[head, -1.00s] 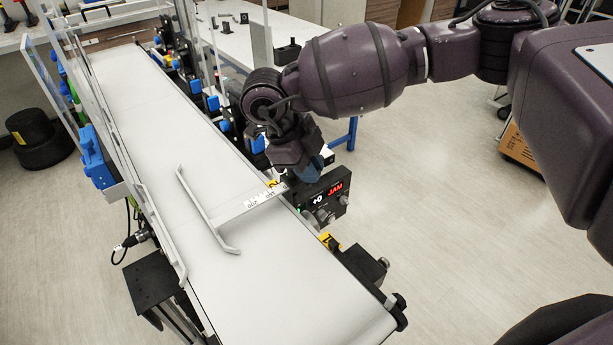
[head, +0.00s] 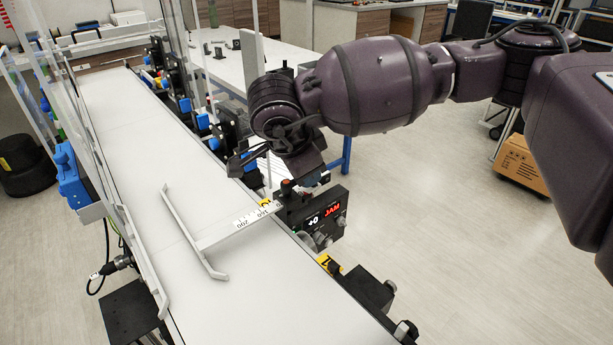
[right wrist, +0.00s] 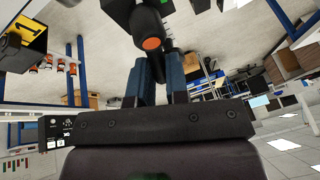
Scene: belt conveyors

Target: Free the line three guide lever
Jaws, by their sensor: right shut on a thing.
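A black lever handle with a red-orange end (head: 287,184) stands beside the line's display box (head: 325,217), at the belt's right edge. In the right wrist view, the handle's orange end (right wrist: 152,43) shows between the two blue-grey fingers. My right gripper (head: 303,184) is shut on this handle, partly hidden by the wrist in the head view. The display reads "+0" in white and "JAM" in red. A white guide rail (head: 194,232) lies over the belt, joined to a scaled arm (head: 240,222) that runs toward the box. My left gripper is not in view.
The white belt (head: 140,150) runs from far left to the front, with clear guards (head: 95,130) along its left side. A yellow tag (head: 329,264) and black end fittings (head: 366,291) sit along its right edge. Open floor lies to the right.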

